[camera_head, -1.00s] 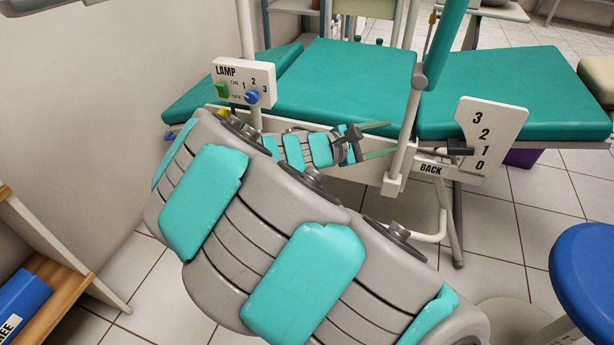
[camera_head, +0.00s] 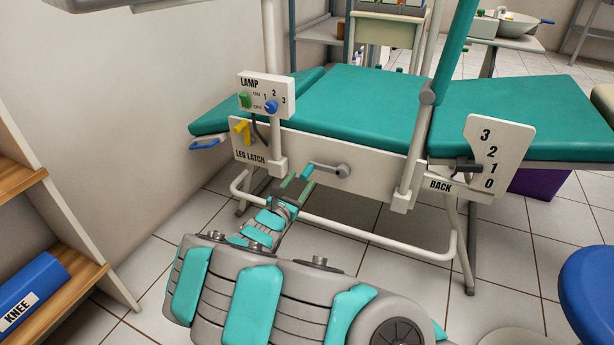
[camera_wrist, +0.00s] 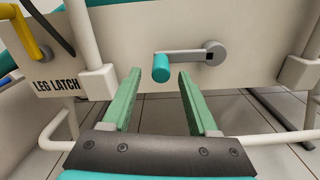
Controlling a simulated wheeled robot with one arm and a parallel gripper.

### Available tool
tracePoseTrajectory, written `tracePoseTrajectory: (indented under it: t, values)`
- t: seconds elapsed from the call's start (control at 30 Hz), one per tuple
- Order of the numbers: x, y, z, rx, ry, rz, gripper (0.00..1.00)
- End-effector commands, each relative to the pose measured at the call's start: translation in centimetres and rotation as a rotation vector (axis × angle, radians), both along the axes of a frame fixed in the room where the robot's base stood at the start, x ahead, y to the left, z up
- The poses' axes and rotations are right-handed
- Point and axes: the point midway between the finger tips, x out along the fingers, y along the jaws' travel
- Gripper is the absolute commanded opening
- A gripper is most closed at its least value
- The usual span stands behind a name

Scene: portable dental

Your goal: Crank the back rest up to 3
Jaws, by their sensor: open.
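The crank on the bed frame has a grey hub (camera_head: 343,171) and a short teal handle (camera_head: 321,167). My gripper (camera_head: 297,182) is open and empty, just left of and below the handle in the head view. In the wrist view, the crank handle (camera_wrist: 161,68) shows ahead between the green fingertips of my gripper (camera_wrist: 159,80), and neither finger visibly touches it. The BACK scale (camera_head: 497,150) reads 3 to 0 from top to bottom. Its black pointer (camera_head: 467,166) appears level with 1, though the angle makes this uncertain. The right cushion (camera_head: 525,118) lies nearly flat.
The yellow leg latch (camera_head: 241,130) and LAMP panel (camera_head: 266,95) are left of the crank. A white post (camera_head: 412,165) stands right of it. A white tube (camera_head: 365,238) runs below. A blue stool (camera_head: 592,290) is at right, a wooden shelf (camera_head: 75,283) at left.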

Motion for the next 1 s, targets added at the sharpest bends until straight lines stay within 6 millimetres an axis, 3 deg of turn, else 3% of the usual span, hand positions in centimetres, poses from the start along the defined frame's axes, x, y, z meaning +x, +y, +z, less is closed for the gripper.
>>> tracePoseTrajectory:
  t: [0.3,0.67,1.0]
  values:
    - [3.5,-1.4,-0.1,0.002,0.001,-0.002,0.60]
    - [3.9,-1.5,0.0,0.002,0.000,-0.002,0.58]
    - [3.9,-1.5,0.0,0.002,0.000,-0.002,0.20]
